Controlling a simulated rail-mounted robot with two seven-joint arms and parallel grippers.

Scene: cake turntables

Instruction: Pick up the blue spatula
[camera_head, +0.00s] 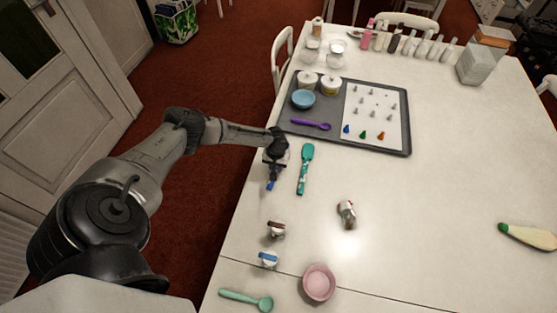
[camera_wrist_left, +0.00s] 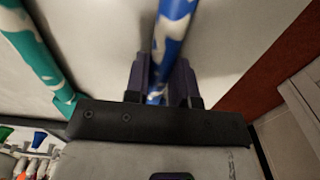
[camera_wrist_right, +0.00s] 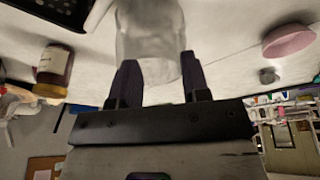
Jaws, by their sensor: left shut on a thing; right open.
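The blue spatula shows in the left wrist view as a blue and white patterned handle (camera_wrist_left: 174,32) between the fingers of my left gripper (camera_wrist_left: 162,75). The gripper is shut on it. In the head view my left gripper (camera_head: 273,163) is at the table's left edge, with a short blue part of the spatula (camera_head: 270,185) below it; the rest is hidden. I cannot tell whether the spatula touches the table. My right gripper (camera_wrist_right: 158,64) shows only in the right wrist view, open, with a blurred whitish cylinder (camera_wrist_right: 148,35) between or beyond its fingers.
A teal spatula (camera_head: 304,180) lies just right of my left gripper. A grey tray (camera_head: 330,143) with a purple spoon (camera_head: 311,124) and piping tips is behind. Small shakers (camera_head: 346,212), a pink bowl (camera_head: 319,283) and a green spoon (camera_head: 247,299) stand nearer. The table's right middle is mostly clear.

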